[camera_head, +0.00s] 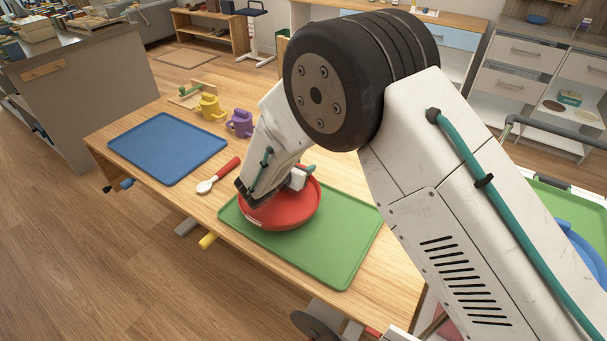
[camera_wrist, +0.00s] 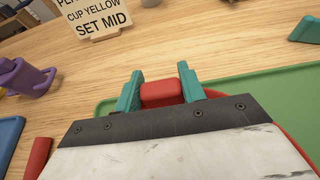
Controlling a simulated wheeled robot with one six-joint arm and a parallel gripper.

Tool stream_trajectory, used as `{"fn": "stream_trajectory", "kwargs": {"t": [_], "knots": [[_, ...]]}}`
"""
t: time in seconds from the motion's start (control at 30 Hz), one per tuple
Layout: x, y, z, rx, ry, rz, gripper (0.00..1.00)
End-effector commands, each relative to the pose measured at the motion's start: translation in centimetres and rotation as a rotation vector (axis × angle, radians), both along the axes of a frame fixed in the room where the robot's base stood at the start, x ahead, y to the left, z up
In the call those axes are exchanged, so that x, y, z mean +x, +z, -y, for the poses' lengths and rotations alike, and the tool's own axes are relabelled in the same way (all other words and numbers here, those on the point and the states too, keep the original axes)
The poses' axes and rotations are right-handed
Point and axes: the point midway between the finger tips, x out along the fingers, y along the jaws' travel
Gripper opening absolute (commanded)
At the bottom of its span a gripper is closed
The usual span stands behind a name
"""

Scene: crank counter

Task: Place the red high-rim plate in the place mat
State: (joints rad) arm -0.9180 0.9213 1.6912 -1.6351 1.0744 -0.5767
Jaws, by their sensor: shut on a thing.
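The red high-rim plate (camera_head: 285,215) is over the left and back part of the green place mat (camera_head: 335,250). I cannot tell whether its underside touches the mat. My gripper (camera_head: 302,176) is at the plate, and the arm hides part of the plate. In the wrist view, the teal fingers of my gripper (camera_wrist: 160,93) are shut on a red piece of the plate (camera_wrist: 161,94). The green mat (camera_wrist: 255,93) shows behind and to the right of them.
A blue mat (camera_head: 167,147) lies at the table's left, with a red-handled spoon (camera_head: 219,176) between the mats. A lettered card (camera_wrist: 97,17) stands behind. The green mat's front right is bare.

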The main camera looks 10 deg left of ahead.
Motion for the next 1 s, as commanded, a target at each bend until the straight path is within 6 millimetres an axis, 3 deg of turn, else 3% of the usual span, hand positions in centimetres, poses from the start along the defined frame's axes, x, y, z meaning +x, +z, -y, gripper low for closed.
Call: {"fn": "stream_trajectory", "kwargs": {"t": [0.07,0.27,0.6,0.63,0.7,1.0], "knots": [[0.9,-0.2,0.6,0.001,-0.004,0.000,0.01],[0.7,-3.4,0.4,0.000,-0.001,0.000,0.01],[0.7,-3.7,0.4,0.001,-0.001,0.000,0.01],[0.7,-3.7,0.4,0.001,-0.001,0.000,0.48],[0.7,-3.7,0.4,0.001,-0.001,0.000,0.62],[0.7,-3.5,0.4,0.001,-0.001,0.000,0.62]]}}
